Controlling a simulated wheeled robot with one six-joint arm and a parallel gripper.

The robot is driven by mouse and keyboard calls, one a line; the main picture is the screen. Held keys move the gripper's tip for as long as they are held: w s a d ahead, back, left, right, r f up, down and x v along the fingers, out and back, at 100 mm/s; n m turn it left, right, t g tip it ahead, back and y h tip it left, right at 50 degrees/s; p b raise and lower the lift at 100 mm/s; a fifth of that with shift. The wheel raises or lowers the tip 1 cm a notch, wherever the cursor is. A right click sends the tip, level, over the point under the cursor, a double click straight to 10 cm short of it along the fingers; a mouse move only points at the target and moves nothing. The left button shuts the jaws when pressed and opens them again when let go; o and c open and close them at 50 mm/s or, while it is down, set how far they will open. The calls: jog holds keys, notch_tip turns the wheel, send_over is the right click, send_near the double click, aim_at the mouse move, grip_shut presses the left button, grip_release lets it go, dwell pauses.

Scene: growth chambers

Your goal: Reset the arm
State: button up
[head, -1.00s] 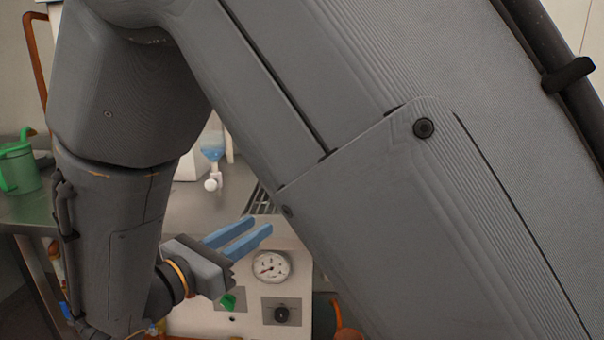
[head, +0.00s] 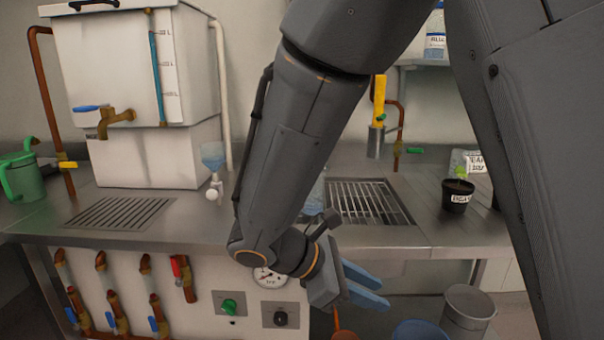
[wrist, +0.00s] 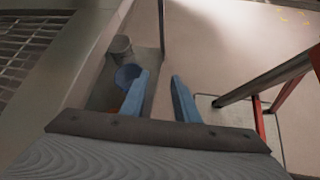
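My gripper (head: 366,286) has two blue fingers and hangs low in front of the bench front, right of the gauge. It also shows in the wrist view (wrist: 161,95), where the fingers stand apart with nothing between them. My grey arm crosses the middle and right of the head view and hides part of the bench. The gripper touches nothing that I can see.
A steel bench (head: 400,235) holds a white tank (head: 135,65), a green watering can (head: 22,176) and a potted seedling (head: 457,195). A grey bin (head: 467,311) and a blue bucket (head: 418,330) stand below. In the wrist view a red-legged frame (wrist: 285,92) stands right; open floor lies beyond.

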jog(key=s+d+m+g+y+p, duration=0.2)
jog(key=s+d+m+y+p, duration=0.3)
jog(key=m, duration=1.3)
jog(key=s+d+y, duration=0.1)
jog(key=s+y, duration=0.2)
jog(key=y, duration=0.2)
jog(key=shift+s+d+r, duration=0.15)
jog(key=shift+d+r, duration=0.1)
